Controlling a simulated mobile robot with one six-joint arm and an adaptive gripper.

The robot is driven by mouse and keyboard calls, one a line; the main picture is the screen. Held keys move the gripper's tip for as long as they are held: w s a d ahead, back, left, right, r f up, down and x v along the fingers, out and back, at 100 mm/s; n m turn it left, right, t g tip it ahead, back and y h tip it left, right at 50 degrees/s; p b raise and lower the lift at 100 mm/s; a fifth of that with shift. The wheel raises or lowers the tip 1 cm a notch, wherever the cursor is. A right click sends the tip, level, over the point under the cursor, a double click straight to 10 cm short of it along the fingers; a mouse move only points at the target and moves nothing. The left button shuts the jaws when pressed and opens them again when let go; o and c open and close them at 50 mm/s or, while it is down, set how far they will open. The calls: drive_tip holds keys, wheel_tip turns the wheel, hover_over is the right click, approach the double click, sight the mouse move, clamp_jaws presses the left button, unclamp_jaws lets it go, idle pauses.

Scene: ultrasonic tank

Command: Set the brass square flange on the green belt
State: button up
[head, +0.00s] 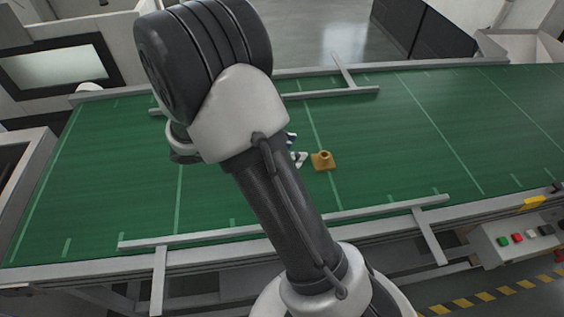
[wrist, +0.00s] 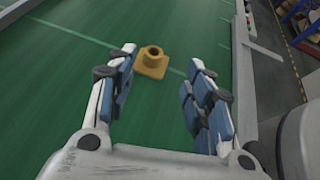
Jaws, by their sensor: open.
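The brass square flange (head: 323,161) rests flat on the green belt (head: 420,130), with its round collar facing up. In the wrist view the flange (wrist: 151,62) shows beyond my fingertips, nearer the left finger. My gripper (wrist: 163,58) is open, its two blue-padded fingers apart with nothing between them. The green belt (wrist: 50,90) fills most of the wrist view.
Metal guide rails run along the near side (head: 290,222) and far side (head: 330,94) of the belt. A control box with buttons (head: 520,240) is at the lower right. The belt right of the flange is clear.

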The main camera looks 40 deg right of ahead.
drive_tip(key=s+a+r+m+t+y, duration=0.4)
drive_tip(key=s+a+r+m+y, duration=0.2)
drive_tip(key=a, duration=0.3)
drive_tip(key=s+a+r+m+t+y, duration=0.4)
drive_tip(key=s+a+r+m+y, duration=0.2)
drive_tip(key=s+a+m, duration=0.2)
drive_tip(key=shift+a+r+m+t, duration=0.3)
drive_tip(key=shift+a+r+t, duration=0.1)
drive_tip(key=shift+a, duration=0.85)
drive_tip(key=shift+s, duration=0.1)
